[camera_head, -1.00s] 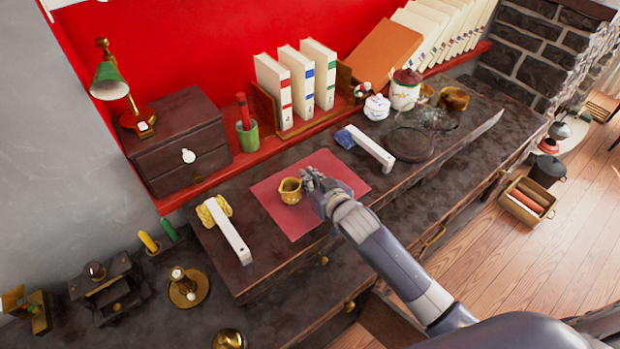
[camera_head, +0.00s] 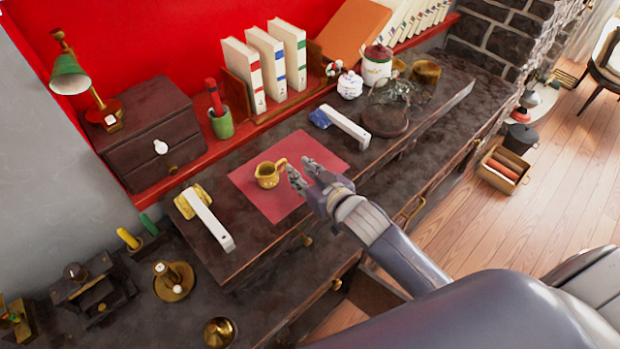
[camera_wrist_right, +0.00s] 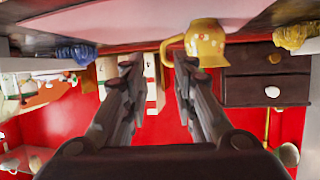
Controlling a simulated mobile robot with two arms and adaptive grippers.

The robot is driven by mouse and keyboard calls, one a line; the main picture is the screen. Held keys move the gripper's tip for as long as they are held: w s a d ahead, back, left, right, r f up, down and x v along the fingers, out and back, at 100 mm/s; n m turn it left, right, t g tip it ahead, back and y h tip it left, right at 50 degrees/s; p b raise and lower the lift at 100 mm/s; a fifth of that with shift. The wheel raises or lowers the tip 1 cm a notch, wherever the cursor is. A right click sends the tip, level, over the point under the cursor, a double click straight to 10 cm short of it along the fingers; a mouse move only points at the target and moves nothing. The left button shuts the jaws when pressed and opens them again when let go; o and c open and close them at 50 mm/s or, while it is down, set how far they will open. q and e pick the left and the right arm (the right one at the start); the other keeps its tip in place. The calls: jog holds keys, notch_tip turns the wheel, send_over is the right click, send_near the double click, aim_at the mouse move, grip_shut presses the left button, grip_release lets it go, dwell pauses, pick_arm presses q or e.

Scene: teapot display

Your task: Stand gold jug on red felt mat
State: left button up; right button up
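The small gold jug (camera_head: 267,176) stands upright on the red felt mat (camera_head: 289,206), near the mat's middle, with its handle towards my right gripper. My right gripper (camera_head: 302,174) is open and empty just right of the jug, its fingers apart from the handle. In the right wrist view, which looks upside down, the jug (camera_wrist_right: 204,45) shows beside the right gripper's fingertips (camera_wrist_right: 152,62), not between them. The mat (camera_wrist_right: 140,22) lies along the top of that view. My left gripper is not in view.
A white-handled tool with a yellow end (camera_head: 208,218) lies left of the mat; a similar one with a blue end (camera_head: 347,128) lies behind it to the right. A dark round stand (camera_head: 385,122), a white lidded pot (camera_head: 350,86) and a drawer box (camera_head: 150,135) stand around.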

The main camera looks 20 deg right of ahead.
jog(key=shift+v, duration=1.85)
